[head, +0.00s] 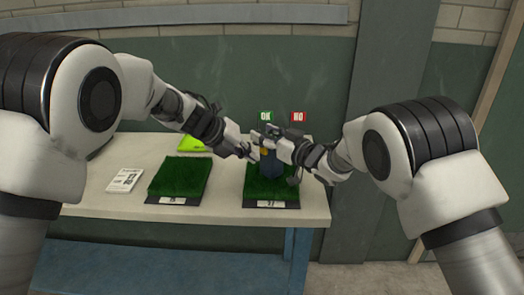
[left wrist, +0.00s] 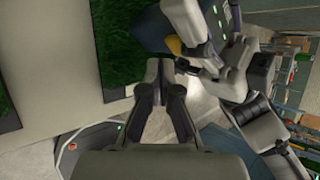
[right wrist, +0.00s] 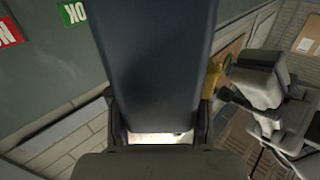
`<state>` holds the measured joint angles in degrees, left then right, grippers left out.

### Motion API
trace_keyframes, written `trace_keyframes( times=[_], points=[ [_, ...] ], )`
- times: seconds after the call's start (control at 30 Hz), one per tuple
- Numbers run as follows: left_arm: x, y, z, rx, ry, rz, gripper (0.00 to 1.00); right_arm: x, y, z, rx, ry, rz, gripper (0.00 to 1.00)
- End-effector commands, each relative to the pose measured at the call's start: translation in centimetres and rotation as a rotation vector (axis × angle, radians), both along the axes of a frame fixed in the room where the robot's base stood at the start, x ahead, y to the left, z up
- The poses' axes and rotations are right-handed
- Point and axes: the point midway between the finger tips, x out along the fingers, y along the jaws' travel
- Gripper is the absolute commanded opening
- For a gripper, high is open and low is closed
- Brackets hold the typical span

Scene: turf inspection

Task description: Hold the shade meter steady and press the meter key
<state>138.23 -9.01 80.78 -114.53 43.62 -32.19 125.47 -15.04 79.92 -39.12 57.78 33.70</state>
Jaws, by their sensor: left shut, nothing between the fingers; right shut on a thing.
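The shade meter (head: 271,166) is a dark blue upright body over the right turf sample (head: 253,190). My right gripper (head: 266,142) is shut around its upper part; in the right wrist view the meter (right wrist: 150,60) fills the space between the fingers. A yellow part (left wrist: 174,45), likely the meter key, sticks out from the meter's side; it also shows at the meter's edge in the right wrist view (right wrist: 212,80). My left gripper (left wrist: 167,72) is shut and empty, its tips close to the yellow part with a small visible gap. Whether the meter's base touches the turf is hard to tell.
A second turf sample (head: 178,177) lies left on the pale table (head: 105,212), beside a white printed card (head: 125,180) and a yellow-green item (head: 192,144). Green OK (head: 266,117) and red NO (head: 298,117) signs stand behind the meter. The table's front centre is clear.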

Motion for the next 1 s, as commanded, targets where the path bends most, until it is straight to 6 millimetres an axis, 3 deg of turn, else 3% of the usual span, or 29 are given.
trace_keyframes(
  times=[1.0],
  points=[
    [0.76,-0.78,0.03,0.000,0.000,0.000,0.00,-0.01,0.01,-0.02,0.000,0.000,0.000,0.03]
  ],
)
